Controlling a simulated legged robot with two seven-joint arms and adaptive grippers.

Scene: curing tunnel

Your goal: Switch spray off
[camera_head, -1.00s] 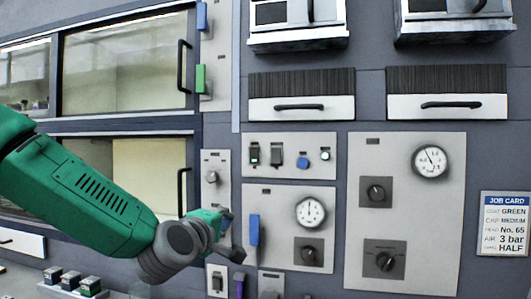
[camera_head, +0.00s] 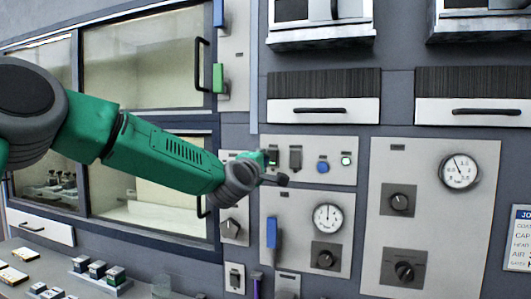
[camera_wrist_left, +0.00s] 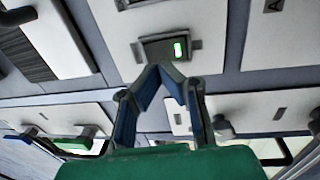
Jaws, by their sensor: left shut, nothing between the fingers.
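The left dark switch (camera_head: 274,157) is partly covered by my left gripper; the other dark switch (camera_head: 295,158) is clear. My left gripper (camera_head: 284,180) is shut and empty at the lower left of this panel. In the left wrist view a dark switch (camera_wrist_left: 155,49) with a lit green patch sits just beyond the closed fingertips (camera_wrist_left: 162,72). I cannot tell whether they touch. No spray label is readable. My right gripper is out of view.
Below are a gauge (camera_head: 327,217), a blue lever handle (camera_head: 271,232) and a dark knob (camera_head: 326,256). A larger panel with a gauge (camera_head: 459,171) and two knobs stands right. Windows with black handles (camera_head: 200,64) are at left.

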